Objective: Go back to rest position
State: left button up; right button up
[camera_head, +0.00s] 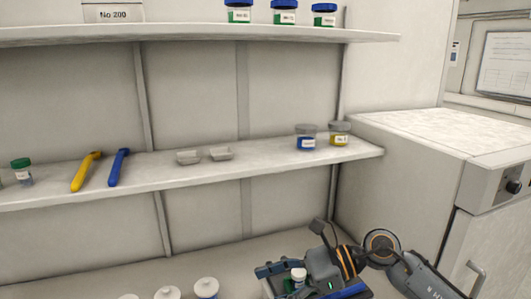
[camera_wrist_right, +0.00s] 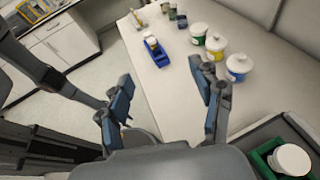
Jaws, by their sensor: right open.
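My right gripper (camera_head: 270,273) reaches in from the lower right in the head view, above the bench. In the right wrist view its two fingers (camera_wrist_right: 165,98) are spread wide apart with nothing between them. Below the gap are the bench top (camera_wrist_right: 165,110) and its front edge. My left gripper is in neither view.
White-lidded jars with green (camera_wrist_right: 198,33), yellow (camera_wrist_right: 215,48) and blue (camera_wrist_right: 238,66) labels stand close by on the bench. A white-capped jar (camera_wrist_right: 290,159) sits in a green holder. A shelf (camera_head: 255,157) spans above; a white cabinet (camera_head: 410,190) stands right.

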notch_tip(320, 180, up, 7)
jog(key=a+m+t+y, duration=0.3)
jog(key=m+t+y, duration=0.4)
jog(key=m, duration=0.3)
jog(key=w+d+m+t+h, duration=0.5)
jog(key=d+m+t+h, duration=0.25)
jog(key=m+t, duration=0.8)
jog(key=s+d+f+m+g+h, duration=0.25)
jog(key=d+f+m+h, duration=0.35)
jog(key=f+m, duration=0.35)
jog(key=s+d+f+m+g+h, duration=0.1)
jog(key=d+f+m+g+h, duration=0.3)
jog(key=d+f+m+h, duration=0.45)
jog(key=s+f+m+g+y, duration=0.1)
jog(key=s+f+m+g, duration=0.6)
jog(key=s, duration=0.5)
jog(key=s+f+m+g, duration=0.2)
jog(key=s+f+g, duration=0.3)
jog(key=s+f, duration=0.6)
notch_tip(320, 180, down, 23)
jog(key=s, duration=0.3)
jog(key=s+d+f+g, duration=0.1)
jog(key=s+d+f, duration=0.1)
jog(key=s+f, duration=0.6)
jog(key=s+d+f+g, duration=0.1)
jog(key=s+f, duration=0.7)
jog(key=s, duration=0.1)
jog(key=shift+d+f, duration=0.25)
jog(key=shift+d, duration=0.15)
